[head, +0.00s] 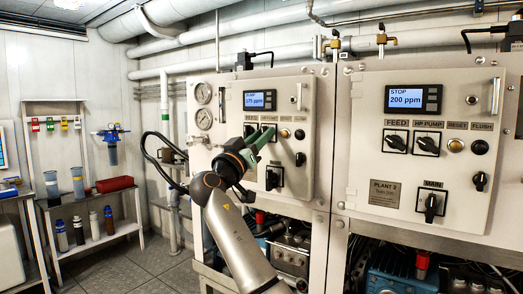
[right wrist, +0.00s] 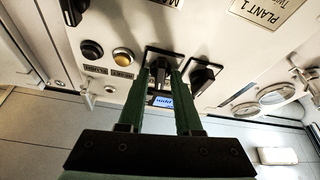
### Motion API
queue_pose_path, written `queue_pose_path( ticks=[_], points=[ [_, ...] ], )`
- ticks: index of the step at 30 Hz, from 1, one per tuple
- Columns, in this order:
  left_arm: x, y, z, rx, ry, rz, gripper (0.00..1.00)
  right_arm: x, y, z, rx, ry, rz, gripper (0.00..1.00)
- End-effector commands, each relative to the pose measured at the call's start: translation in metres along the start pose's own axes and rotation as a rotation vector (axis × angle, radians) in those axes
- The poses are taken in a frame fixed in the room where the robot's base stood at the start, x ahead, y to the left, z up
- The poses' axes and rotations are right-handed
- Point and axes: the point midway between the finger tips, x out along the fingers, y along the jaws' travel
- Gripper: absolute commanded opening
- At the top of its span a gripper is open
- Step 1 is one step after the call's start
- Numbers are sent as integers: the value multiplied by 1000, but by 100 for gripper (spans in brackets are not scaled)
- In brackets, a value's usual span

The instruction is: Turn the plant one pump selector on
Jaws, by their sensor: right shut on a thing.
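The plant one panel (head: 295,105) is the left of two cream panels, with a lit display (head: 259,100) that reads 175 ppm. My right gripper (head: 262,136) reaches up to its row of selectors. In the right wrist view its two green fingers (right wrist: 160,82) are shut on the black pump selector (right wrist: 160,66), one on each side. The selector's pointing direction is hard to tell behind the fingers. The feed selector (right wrist: 203,77) is just to the right of the fingers in that view. The left gripper is not in view.
An amber reset button (right wrist: 123,56) and a black flush knob (right wrist: 92,50) sit close beside the fingers. The main selector (head: 273,178) is below the gripper. The plant two panel (head: 415,150) stands to the right. Pressure gauges (head: 203,105) are at the left.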

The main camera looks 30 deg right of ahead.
Motion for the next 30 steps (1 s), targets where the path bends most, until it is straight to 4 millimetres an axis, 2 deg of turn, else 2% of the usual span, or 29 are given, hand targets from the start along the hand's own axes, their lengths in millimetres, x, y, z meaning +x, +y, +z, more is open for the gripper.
queue_pose_path(
  ticks=[12, 28, 29, 30],
  points=[
    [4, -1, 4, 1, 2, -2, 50, 0, -1, 0, 171, -3, 70, 0],
    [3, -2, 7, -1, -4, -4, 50, 0, -1, 0, 195, -2, 79, 0],
    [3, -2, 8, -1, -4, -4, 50, 0, -1, 0, 195, -2, 79, 34],
    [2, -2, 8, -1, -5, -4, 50, 0, -1, 0, 195, -2, 79, 39]
  ],
)
